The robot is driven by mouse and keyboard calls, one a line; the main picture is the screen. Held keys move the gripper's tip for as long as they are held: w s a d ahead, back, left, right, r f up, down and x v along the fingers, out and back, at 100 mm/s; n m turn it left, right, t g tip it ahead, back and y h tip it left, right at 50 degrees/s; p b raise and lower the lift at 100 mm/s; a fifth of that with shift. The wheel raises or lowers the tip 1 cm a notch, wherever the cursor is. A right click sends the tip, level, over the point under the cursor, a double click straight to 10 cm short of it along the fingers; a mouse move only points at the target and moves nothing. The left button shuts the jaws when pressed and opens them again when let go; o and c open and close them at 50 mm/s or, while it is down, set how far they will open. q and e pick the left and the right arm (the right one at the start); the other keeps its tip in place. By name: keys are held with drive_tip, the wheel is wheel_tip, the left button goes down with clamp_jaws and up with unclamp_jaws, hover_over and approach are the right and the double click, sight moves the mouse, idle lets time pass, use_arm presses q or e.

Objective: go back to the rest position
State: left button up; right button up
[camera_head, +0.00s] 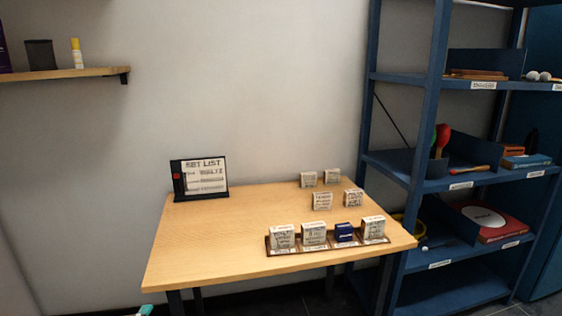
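Neither of my grippers shows in the head view. A wooden table (200,250) stands against the wall. On its front right lies a dark tray (268,248) holding a row of small boxes: white ones with dark lettering, such as the leftmost (283,236), and a dark blue one (343,232). Behind the tray stand several more small white boxes (322,200). A framed set list sign (204,176) stands upright at the table's back left.
A blue shelf unit (428,150) with labelled bins stands on the right, beside the table. A teal and white piece (146,310), cut off below, is unclear. The table's left half is mostly clear.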

use_arm(q)
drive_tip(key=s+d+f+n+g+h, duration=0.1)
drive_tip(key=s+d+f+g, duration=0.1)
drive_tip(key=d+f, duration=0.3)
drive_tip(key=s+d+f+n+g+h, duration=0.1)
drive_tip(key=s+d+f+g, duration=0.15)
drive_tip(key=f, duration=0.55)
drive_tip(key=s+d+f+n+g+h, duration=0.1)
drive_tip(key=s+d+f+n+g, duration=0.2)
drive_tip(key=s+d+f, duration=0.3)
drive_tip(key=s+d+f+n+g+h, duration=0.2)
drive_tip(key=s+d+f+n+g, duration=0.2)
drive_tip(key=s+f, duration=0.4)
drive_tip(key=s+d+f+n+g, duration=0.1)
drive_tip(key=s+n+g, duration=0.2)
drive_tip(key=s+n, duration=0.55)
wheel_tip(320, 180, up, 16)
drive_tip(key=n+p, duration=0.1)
drive_tip(key=p, duration=1.5)
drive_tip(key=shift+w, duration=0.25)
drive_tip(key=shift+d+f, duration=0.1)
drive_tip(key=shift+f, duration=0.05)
